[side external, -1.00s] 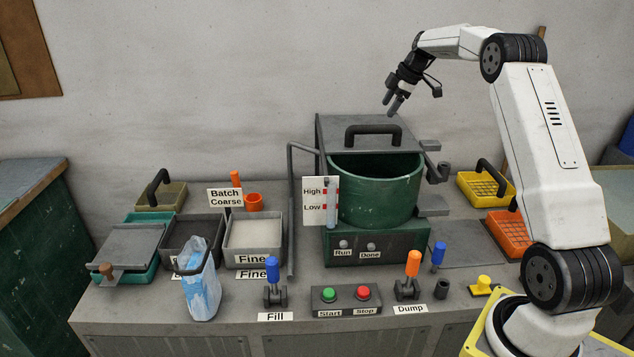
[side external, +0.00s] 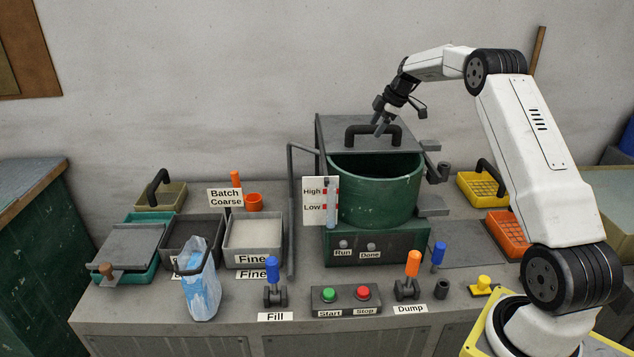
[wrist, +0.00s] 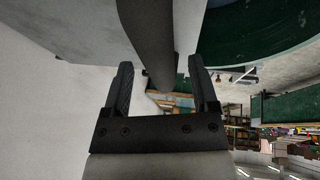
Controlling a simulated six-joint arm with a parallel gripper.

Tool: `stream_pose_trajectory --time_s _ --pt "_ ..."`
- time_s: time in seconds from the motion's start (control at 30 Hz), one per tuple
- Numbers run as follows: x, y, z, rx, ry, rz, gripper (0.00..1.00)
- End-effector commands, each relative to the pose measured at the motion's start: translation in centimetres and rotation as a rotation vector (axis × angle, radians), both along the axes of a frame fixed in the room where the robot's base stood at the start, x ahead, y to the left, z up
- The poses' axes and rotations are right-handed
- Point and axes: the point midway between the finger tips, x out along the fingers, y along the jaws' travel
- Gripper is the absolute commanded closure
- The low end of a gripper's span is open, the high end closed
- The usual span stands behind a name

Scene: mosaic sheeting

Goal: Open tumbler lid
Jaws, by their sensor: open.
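The grey tumbler lid (side external: 333,140) is raised and tilted over the back of the green tumbler drum (side external: 370,205), and the drum's dark mouth shows below it. The lid's black bar handle (side external: 372,129) is on the face toward the camera. My gripper (side external: 381,124) is at the handle with its fingers pointing down. In the wrist view my gripper (wrist: 160,68) is open, and the dark handle bar (wrist: 148,40) shows between its fingers or just beyond them. I cannot tell whether a finger touches it.
A High/Low gauge (side external: 331,203) and a bent grey pipe (side external: 291,210) stand left of the drum. Levers, including the orange Dump lever (side external: 412,265), and a Start/Stop box (side external: 346,299) line the front. Yellow (side external: 468,195) and orange (side external: 500,245) baskets are at right.

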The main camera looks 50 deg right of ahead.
Motion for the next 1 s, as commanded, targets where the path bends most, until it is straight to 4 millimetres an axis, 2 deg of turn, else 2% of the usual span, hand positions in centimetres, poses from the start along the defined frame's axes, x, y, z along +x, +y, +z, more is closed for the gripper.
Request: stream_pose_trajectory --time_s 0.37,0.4,0.63,1.0 --pt "0.25 0.10 -0.59 0.000 0.000 0.000 0.24" --pt "0.25 0.10 -0.58 0.000 0.000 0.000 0.27" --pt "0.24 0.09 -0.58 0.000 0.000 0.000 1.00" --pt "0.23 0.09 -0.55 0.000 0.000 0.000 1.00"
